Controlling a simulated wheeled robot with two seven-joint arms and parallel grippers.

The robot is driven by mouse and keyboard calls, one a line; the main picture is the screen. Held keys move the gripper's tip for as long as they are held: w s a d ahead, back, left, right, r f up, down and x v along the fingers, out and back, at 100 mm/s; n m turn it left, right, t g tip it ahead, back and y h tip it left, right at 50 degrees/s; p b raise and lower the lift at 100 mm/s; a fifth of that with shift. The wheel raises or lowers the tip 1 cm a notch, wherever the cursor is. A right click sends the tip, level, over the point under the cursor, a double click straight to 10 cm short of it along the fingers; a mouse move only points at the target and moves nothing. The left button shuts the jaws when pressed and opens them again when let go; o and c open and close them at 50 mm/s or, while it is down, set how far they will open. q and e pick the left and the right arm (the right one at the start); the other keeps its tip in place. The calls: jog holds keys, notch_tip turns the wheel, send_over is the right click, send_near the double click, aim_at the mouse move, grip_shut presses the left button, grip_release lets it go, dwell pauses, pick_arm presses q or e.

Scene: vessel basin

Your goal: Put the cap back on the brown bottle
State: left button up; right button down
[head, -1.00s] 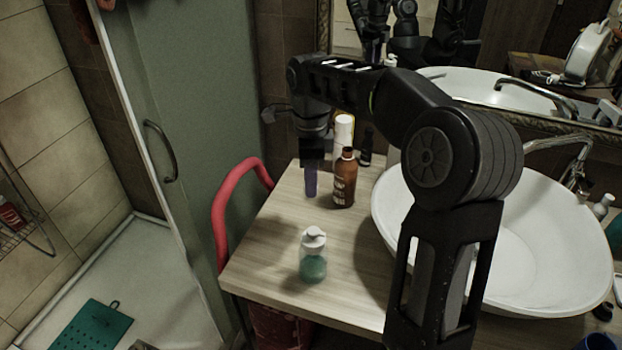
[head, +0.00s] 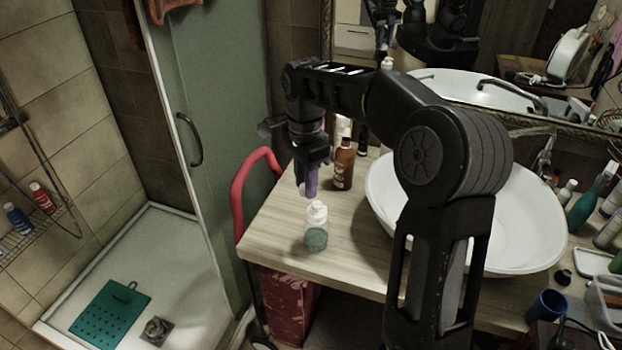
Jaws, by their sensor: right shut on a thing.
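The brown bottle (head: 344,168) stands upright on the wooden counter, left of the basin. It has a pale label, and its narrow neck looks brown with no distinct cap on it. My right gripper (head: 306,185) points down to the left of the brown bottle, apart from it. Its lower end looks purple; whether this is finger or held object is unclear. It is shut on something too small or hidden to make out. No separate cap for the brown bottle can be identified for certain. My left gripper is not in view.
A clear bottle with a white top (head: 316,228) stands just below my gripper in the picture. A white bottle, partly hidden, and a dark bottle (head: 362,140) stand behind the brown one. The white basin (head: 470,255) fills the right.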

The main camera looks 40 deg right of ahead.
jog(key=w+a+f+n+b, duration=0.2)
jog(key=a+f+n+b, duration=0.7)
jog(key=a+f+n, duration=0.7)
jog(key=f+n, duration=0.2)
jog(key=shift+a+n, duration=0.3)
jog(key=shift+a, duration=0.05)
jog(key=shift+r, duration=0.1)
